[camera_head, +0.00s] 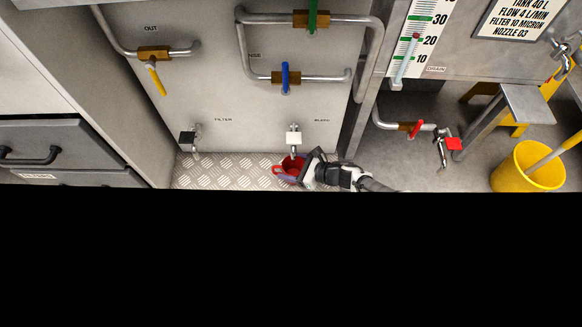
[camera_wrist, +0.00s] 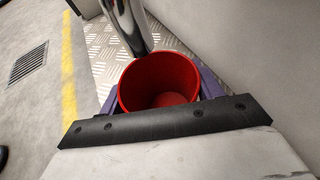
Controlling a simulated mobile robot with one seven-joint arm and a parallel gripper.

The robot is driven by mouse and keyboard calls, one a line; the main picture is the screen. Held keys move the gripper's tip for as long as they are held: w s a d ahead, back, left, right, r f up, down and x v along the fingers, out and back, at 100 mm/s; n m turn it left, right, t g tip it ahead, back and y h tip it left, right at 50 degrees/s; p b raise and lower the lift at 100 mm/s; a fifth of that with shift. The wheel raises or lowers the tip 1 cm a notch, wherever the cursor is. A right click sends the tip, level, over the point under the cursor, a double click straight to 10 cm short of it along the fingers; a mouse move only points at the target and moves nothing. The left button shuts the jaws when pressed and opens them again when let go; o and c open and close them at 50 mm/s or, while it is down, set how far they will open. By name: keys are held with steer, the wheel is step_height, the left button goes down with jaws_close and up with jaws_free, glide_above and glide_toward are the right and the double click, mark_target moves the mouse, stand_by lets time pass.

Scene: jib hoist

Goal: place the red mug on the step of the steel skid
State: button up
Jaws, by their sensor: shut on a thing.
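The red mug (camera_head: 288,170) is in my gripper (camera_head: 298,172), at the checker-plate step (camera_head: 225,172) of the steel skid (camera_head: 220,100). In the wrist view the red mug (camera_wrist: 160,82) stands roughly upright, with its open, empty inside showing. My gripper (camera_wrist: 160,98) is shut on it, with purple-grey fingers on both sides. A chrome spout (camera_wrist: 130,25) hangs just behind the mug's rim in the wrist view. The checker plate (camera_wrist: 105,50) shows behind the mug. I cannot tell whether the mug's base touches the step.
Above the mug is the white-handled tap (camera_head: 293,138) marked BLEED. A black-handled tap (camera_head: 188,138) marked FILTER is further left. A yellow bucket (camera_head: 528,167) stands at the right. The step left of the mug is clear. A black area hides the lower head view.

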steer(key=o, duration=0.6)
steer(key=shift+f, duration=0.15)
steer(key=o, duration=0.5)
steer(key=shift+c, duration=0.2)
steer(key=shift+r, duration=0.25)
steer(key=p+v, duration=0.1)
steer(key=v, duration=1.1)
steer(key=shift+p, duration=0.35)
